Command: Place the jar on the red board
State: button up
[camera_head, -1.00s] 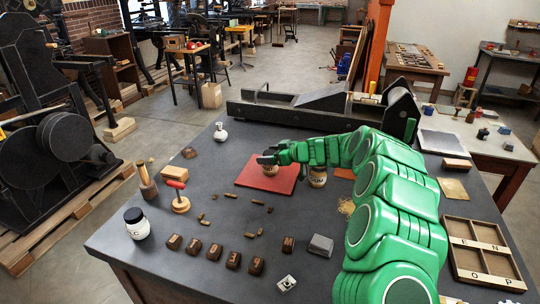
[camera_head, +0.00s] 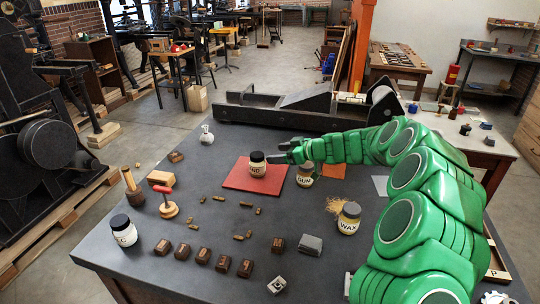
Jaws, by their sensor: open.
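A jar (camera_head: 258,164) with a dark lid and a pale label stands upright on the red board (camera_head: 238,180), near the board's upper right part. My gripper (camera_head: 282,153) is just to the right of this jar, with its fingers pointing left. It is open and holds nothing that I can see. Whether a fingertip touches the jar is too small to tell. A second jar (camera_head: 304,175), labelled GUM, stands at the board's right edge, under my gripper and wrist, which partly hide its top.
A WAX jar (camera_head: 349,218) stands to the right beside my arm, and a white jar (camera_head: 124,230) at the front left. Small brown blocks (camera_head: 224,264) line the table's front. A stamp (camera_head: 168,205) stands left of the board. A black press bed (camera_head: 280,118) bounds the back.

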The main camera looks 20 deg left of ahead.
jog(key=shift+v, duration=0.9)
jog(key=shift+s, duration=0.1)
